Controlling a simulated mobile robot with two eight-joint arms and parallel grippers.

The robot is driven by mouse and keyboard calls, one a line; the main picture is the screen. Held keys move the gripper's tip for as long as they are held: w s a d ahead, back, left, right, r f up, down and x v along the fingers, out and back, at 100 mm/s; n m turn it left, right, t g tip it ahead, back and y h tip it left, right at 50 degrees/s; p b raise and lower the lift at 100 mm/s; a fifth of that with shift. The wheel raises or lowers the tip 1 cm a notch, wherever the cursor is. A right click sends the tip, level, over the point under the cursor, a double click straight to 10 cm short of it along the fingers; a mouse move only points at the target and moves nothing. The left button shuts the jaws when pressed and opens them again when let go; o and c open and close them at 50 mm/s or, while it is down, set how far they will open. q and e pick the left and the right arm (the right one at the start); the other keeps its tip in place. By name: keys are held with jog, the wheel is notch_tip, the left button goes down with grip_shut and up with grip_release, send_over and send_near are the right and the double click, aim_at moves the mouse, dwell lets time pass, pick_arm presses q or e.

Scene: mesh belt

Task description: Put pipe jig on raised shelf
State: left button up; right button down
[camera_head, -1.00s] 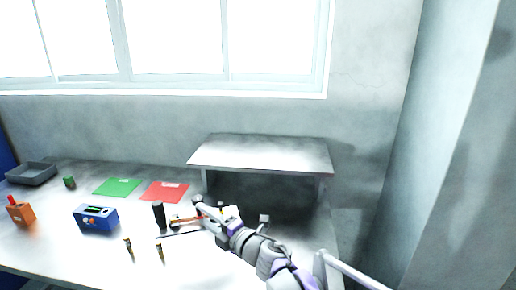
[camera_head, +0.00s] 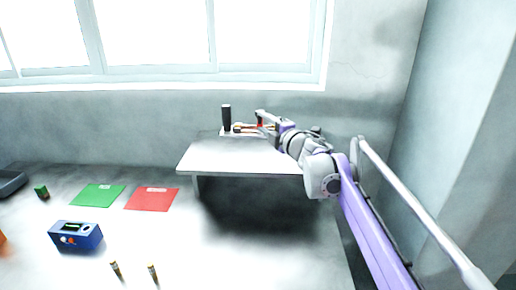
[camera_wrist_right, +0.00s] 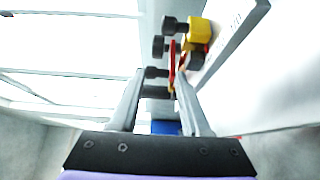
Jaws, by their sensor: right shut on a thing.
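The pipe jig (camera_head: 240,131) has a pale base plate, an upright black cylinder and small red and yellow parts. It is over the back part of the raised shelf (camera_head: 235,158), a grey top on legs. I cannot tell whether its base touches the shelf. My right gripper (camera_head: 263,122) is shut on the jig from its right side. In the right wrist view the jig's yellow block and dark knobs (camera_wrist_right: 200,34) show beyond and between the fingers (camera_wrist_right: 160,92). My left gripper is not in view.
The front of the shelf top is bare. On the table are a red mat (camera_head: 151,199), a green mat (camera_head: 97,195), a blue box (camera_head: 76,235), a small green block (camera_head: 41,192) and two small upright pieces (camera_head: 153,273). A wall with a window stands behind.

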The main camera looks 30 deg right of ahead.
jog(key=shift+f+b, duration=0.6)
jog(key=shift+f, duration=4.05)
jog(key=shift+s+f, duration=0.1)
jog(key=shift+c, duration=1.8)
grip_release()
jog(key=s, duration=1.2)
jog(key=shift+d, duration=0.2)
